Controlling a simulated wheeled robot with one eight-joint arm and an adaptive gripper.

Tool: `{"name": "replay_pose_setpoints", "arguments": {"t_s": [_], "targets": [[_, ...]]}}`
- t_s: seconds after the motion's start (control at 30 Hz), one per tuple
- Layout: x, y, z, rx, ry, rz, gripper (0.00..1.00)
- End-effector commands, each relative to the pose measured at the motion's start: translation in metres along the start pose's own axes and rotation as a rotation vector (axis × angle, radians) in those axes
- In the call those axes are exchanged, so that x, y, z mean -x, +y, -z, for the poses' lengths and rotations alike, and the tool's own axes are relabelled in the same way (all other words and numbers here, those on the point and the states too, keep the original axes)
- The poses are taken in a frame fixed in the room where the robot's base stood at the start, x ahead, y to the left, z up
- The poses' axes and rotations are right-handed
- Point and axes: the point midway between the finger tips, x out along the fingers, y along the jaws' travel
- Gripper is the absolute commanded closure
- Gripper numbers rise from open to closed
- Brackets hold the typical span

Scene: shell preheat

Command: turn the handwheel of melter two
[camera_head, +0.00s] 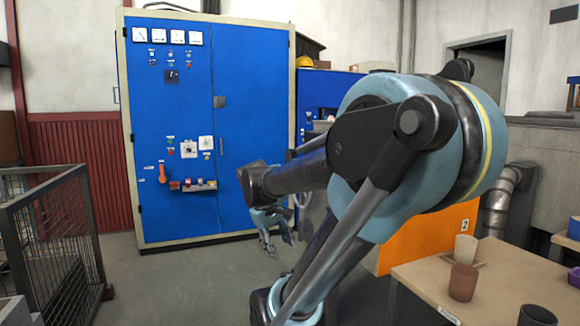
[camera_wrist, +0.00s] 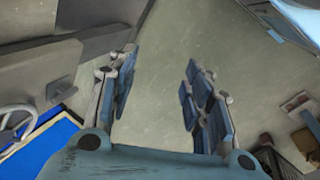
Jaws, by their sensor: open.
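A grey spoked handwheel (camera_wrist: 17,121) shows at the left edge of the wrist view, beside a bright blue panel; part of it is cut off. In the head view a small piece of a light grey wheel (camera_head: 303,197) shows behind my arm, mostly hidden. No melter number is readable on it. My gripper (camera_head: 275,236) hangs in front of the blue cabinet's lower right, fingers pointing down. In the wrist view my gripper (camera_wrist: 160,88) is open, with only bare floor between its fingers. It is apart from the handwheel.
A tall blue electrical cabinet (camera_head: 245,110) stands behind my gripper. A wire cage (camera_head: 55,235) is at the left. An orange housing (camera_head: 425,240) stands at the right, behind a bench (camera_head: 410,275) with cups. The floor (camera_head: 165,275) before the cabinet is clear.

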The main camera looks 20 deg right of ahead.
Motion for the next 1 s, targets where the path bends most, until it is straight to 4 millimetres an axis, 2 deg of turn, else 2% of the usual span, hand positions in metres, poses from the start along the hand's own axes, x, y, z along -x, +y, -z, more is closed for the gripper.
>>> {"name": "replay_pose_setpoints", "arguments": {"t_s": [0.03, 0.2, 0.5, 0.8, 1.0], "targets": [[0.006, 0.014, 0.011, 0.04, -0.019, -0.033, 0.54], [0.023, 0.058, 0.046, 0.18, -0.091, -0.148, 0.54], [0.049, 0.127, 0.116, 0.41, -0.243, -0.334, 0.54], [0.07, 0.181, 0.196, 0.61, -0.429, -0.502, 0.54], [0.08, 0.206, 0.253, 0.725, -0.569, -0.602, 0.54]]}}
